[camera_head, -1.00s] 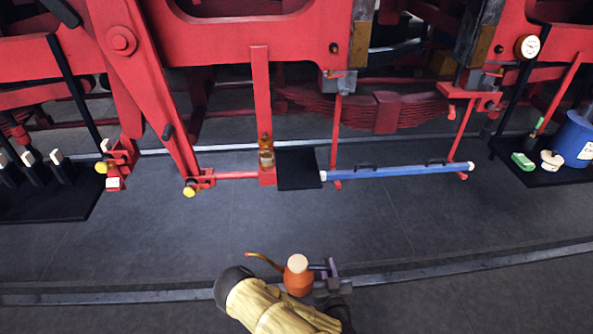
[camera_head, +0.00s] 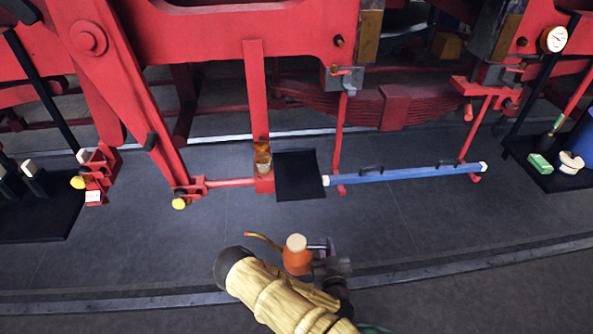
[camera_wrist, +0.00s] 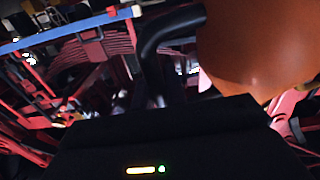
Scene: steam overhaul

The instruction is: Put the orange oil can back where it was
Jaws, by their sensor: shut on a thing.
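The orange oil can (camera_head: 297,261) has a cream top and a thin copper spout pointing left. It is upright in my gripper (camera_head: 322,262), in front of my tan-sleeved arm, above the dark floor near the curved rail. In the wrist view the can's orange body (camera_wrist: 262,50) fills the upper right, with a dark curved part, which seems to be its handle, beside it. My gripper is shut on the can; the fingertips are mostly hidden.
A long blue bar (camera_head: 405,174) with white ends stands right of the mat. Red engine frame and rods (camera_head: 175,150) rise behind. Open dark floor (camera_head: 130,255) lies between.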

